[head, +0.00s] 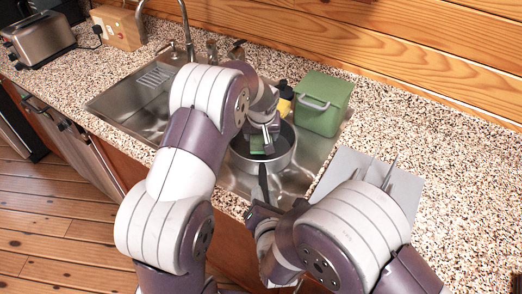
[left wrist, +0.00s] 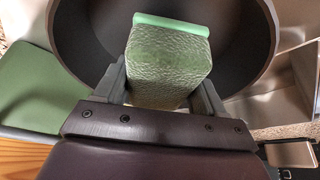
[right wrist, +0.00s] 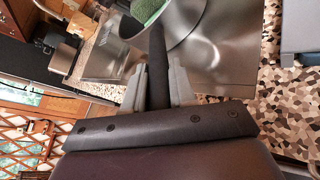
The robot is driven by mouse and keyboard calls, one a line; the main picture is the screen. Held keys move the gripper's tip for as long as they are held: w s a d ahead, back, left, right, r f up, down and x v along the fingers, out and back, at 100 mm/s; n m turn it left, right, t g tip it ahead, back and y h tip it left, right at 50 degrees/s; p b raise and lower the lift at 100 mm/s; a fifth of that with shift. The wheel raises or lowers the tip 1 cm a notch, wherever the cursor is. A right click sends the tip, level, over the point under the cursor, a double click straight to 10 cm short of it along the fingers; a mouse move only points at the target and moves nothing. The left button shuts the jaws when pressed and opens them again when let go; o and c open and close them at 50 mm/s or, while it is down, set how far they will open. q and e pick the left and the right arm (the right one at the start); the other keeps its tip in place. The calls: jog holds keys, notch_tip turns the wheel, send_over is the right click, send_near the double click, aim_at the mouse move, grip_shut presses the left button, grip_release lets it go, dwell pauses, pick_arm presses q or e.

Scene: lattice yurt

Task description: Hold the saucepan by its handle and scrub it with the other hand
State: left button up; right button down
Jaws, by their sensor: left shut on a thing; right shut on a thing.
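The saucepan (head: 278,158) sits in the right part of the sink, dark inside with a pale metal outer wall. Its black handle (right wrist: 157,62) points toward the counter's front edge. My right gripper (right wrist: 158,85) is shut on this handle; in the head view my arm partly hides it. My left gripper (left wrist: 165,85) is shut on a green-topped sponge (left wrist: 168,55) and holds it over the inside of the pan. The sponge also shows in the head view (head: 257,144). I cannot tell whether the sponge touches the pan's inner surface.
A green bin with a handle (head: 322,103) and a yellow bottle (head: 285,103) stand behind the pan. A grey dish rack (head: 348,165) is at the right. A tap (head: 188,30) rises behind the sink. A toaster (head: 38,38) stands far left. The right counter (head: 450,140) is clear.

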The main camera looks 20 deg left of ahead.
pick_arm(q)
notch_tip(320, 180, up, 10)
jog(key=shift+r, duration=0.15)
dwell(0.5)
pick_arm(e)
jog(key=c, duration=0.8)
grip_release()
jog(key=shift+c, duration=0.2)
